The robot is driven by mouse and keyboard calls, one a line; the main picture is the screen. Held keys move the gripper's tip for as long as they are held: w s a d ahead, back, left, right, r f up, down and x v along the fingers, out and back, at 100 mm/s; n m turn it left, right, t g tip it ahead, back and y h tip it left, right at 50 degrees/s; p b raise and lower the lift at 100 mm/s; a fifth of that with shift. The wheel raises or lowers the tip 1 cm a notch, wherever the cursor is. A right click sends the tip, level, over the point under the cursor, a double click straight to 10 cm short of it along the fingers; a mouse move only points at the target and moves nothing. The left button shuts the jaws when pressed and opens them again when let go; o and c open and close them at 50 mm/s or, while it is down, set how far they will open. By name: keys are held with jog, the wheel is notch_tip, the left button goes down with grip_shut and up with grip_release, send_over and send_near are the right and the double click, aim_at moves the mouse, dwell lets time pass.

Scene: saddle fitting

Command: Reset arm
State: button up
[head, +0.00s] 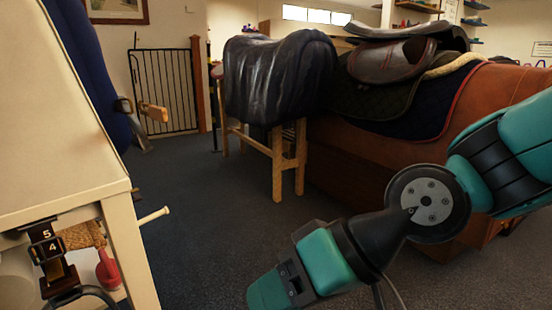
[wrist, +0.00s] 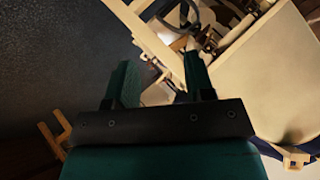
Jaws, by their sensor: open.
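My gripper (wrist: 156,82) is open in the wrist view, its two green fingers apart with nothing between them. Beyond the fingers are the dark carpet and the cream cabinet (wrist: 262,75). In the head view my teal and black arm reaches in from the right. The gripper end (head: 270,290) hangs low at the bottom middle, over the carpet, and the fingertips are not clearly seen there. It is to the right of the cream cabinet (head: 60,130) and apart from it.
A saddle stand with a dark cover (head: 280,75) stands on wooden legs ahead. A brown saddle (head: 392,60) rests on dark pads over a brown leather form (head: 390,150) behind my arm. A black gate (head: 165,90) is at the back. Carpet (head: 205,220) between cabinet and stand is clear.

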jog(key=s+d+r+h+p, duration=0.25)
jog(key=d+r+p, duration=0.2)
jog(key=d, duration=0.25)
jog(key=s+d+r+h+p, duration=0.2)
jog(key=d+r+h+p, duration=0.1)
jog(key=d+r, duration=0.3)
notch_tip(320, 180, up, 36)
jog(key=d+p, duration=0.1)
jog(key=p, duration=3.6)
jog(key=shift+d, duration=0.2)
